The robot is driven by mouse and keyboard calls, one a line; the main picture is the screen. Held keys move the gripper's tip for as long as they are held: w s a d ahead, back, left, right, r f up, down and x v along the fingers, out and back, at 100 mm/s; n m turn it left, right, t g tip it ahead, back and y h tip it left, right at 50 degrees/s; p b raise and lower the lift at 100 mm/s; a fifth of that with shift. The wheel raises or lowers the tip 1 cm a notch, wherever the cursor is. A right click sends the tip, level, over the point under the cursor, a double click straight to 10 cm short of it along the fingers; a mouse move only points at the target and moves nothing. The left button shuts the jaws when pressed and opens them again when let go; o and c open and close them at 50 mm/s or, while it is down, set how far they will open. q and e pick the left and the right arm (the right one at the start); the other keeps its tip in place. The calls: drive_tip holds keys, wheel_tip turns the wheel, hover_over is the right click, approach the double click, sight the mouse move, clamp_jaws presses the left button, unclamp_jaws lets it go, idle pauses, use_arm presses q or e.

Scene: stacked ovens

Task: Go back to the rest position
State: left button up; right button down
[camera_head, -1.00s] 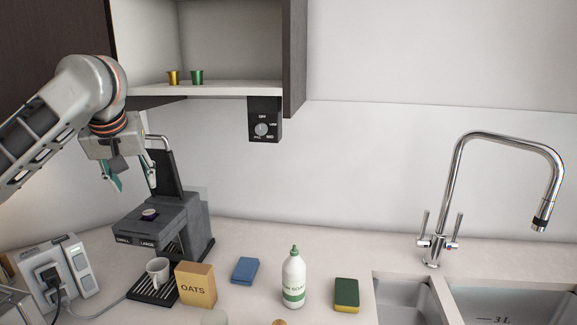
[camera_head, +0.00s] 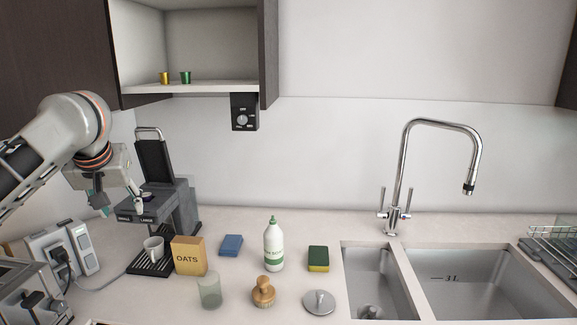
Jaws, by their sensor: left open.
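My left gripper (camera_head: 121,205) is open at the left. Its fingers point down, in front of the coffee machine (camera_head: 186,205), and nothing shows between them. The machine's lid (camera_head: 154,160) stands raised. A white cup (camera_head: 153,248) sits on the machine's drip tray (camera_head: 146,265). My right gripper is not in view.
The oats box (camera_head: 188,256), a glass (camera_head: 209,291), a blue sponge (camera_head: 231,245), a soap bottle (camera_head: 273,245), a brush (camera_head: 263,292) and a green-yellow sponge (camera_head: 318,259) stand on the counter. The sink (camera_head: 480,280) and tap (camera_head: 402,170) are right. Two capsules (camera_head: 185,77) sit on the shelf.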

use_arm(q)
drive_tip(key=s+d+f+m+h, duration=0.1)
drive_tip(key=s+d+f+m, duration=0.2)
drive_tip(key=f, duration=0.6)
drive_tip(key=s+d+f+m+t+h, duration=0.1)
drive_tip(key=s+d+f+m, duration=0.1)
drive_tip(key=d+f, duration=0.55)
drive_tip(key=s+d+f+m+h, duration=0.1)
drive_tip(key=s+d+f+m, duration=0.15)
drive_tip(key=f, duration=0.85)
drive_tip(key=s+a+f+m+y, duration=0.1)
drive_tip(key=s+a+f+y, duration=0.2)
drive_tip(key=s, duration=0.4)
drive_tip(key=s+a+f+m, duration=0.1)
drive_tip(key=s+a+f, duration=0.2)
drive_tip(key=s+a, duration=0.3)
drive_tip(key=s+a+f+m+y, duration=0.1)
drive_tip(key=s+a+f+y, duration=0.15)
drive_tip(key=s, duration=0.65)
drive_tip(key=d+f+n+t+h, duration=0.3)
drive_tip(key=d+f+h, duration=0.4)
drive_tip(key=d+f, duration=0.6)
wheel_tip(320, 180, down, 4)
drive_tip(key=shift+w+r, duration=0.2)
drive_tip(key=shift+w, duration=0.25)
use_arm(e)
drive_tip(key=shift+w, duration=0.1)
